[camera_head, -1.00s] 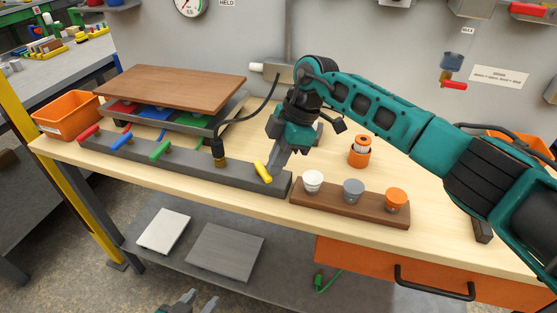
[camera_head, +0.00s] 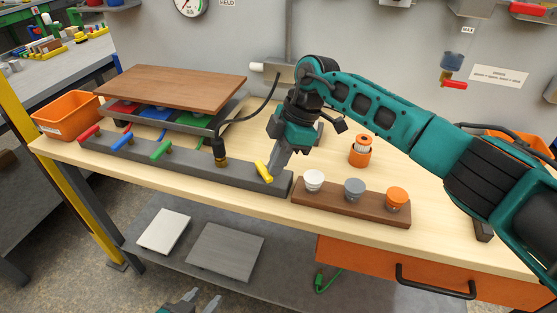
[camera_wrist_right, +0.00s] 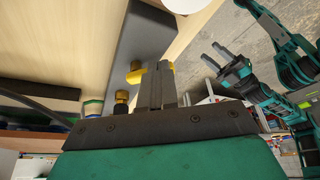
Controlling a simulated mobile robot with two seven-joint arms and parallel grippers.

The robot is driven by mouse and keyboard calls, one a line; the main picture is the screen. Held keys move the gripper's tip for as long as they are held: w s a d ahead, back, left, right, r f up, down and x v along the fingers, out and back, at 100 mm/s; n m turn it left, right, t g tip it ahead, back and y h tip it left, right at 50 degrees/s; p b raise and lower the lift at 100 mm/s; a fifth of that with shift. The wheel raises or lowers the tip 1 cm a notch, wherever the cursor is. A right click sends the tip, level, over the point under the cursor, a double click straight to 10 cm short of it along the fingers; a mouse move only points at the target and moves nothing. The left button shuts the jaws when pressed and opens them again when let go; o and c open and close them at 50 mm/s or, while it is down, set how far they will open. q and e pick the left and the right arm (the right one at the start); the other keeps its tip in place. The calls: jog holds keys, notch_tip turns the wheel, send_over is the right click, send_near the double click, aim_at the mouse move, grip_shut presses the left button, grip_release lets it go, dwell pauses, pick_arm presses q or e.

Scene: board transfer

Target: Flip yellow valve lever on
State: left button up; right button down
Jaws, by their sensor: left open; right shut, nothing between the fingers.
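The yellow valve lever (camera_head: 264,172) is at the right end of the dark grey valve bar (camera_head: 190,165) on the bench. It slants in the head view. My right gripper (camera_head: 277,172) is shut with nothing between its fingers, and its tips are right beside the lever. In the right wrist view the shut fingers (camera_wrist_right: 158,85) overlap the yellow lever (camera_wrist_right: 138,75); I cannot tell whether they touch it. My left gripper (camera_head: 193,303) is open and low at the bottom edge, in front of the bench. It also shows in the right wrist view (camera_wrist_right: 217,56).
Red (camera_head: 89,132), blue (camera_head: 122,141) and green (camera_head: 161,150) levers sit along the same bar. A black cable with a brass fitting (camera_head: 220,158) stands between green and yellow. A brown block (camera_head: 335,206) with three knobs is at right. An orange bin (camera_head: 68,117) is at left.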

pick_arm(q)
jog(key=shift+s, duration=0.1)
pick_arm(e)
jog(key=shift+w+a+f+b, duration=0.15)
jog(key=shift+w+b, duration=0.1)
jog(key=shift+b, duration=0.15)
pick_arm(q)
jog(key=shift+f+b, duration=0.45)
jog(key=shift+f, duration=0.45)
pick_arm(e)
jog(key=shift+w+a, duration=0.25)
jog(key=shift+w, duration=0.2)
jog(key=shift+w+d+r, duration=0.2)
jog(key=shift+d, duration=0.25)
jog(key=d, duration=0.1)
jog(key=w+d+p, duration=0.1)
jog(key=shift+w+d+r+p, duration=0.1)
jog(key=shift+w+d+p, duration=0.15)
jog(key=shift+d+p, duration=0.15)
pick_arm(q)
jog(key=shift+w+a+r+b, duration=0.4)
jog(key=shift+a+r, duration=0.1)
jog(key=shift+r, duration=0.1)
pick_arm(e)
jog(key=v, duration=0.9)
jog(key=shift+w+r, duration=0.3)
jog(key=shift+r, duration=0.05)
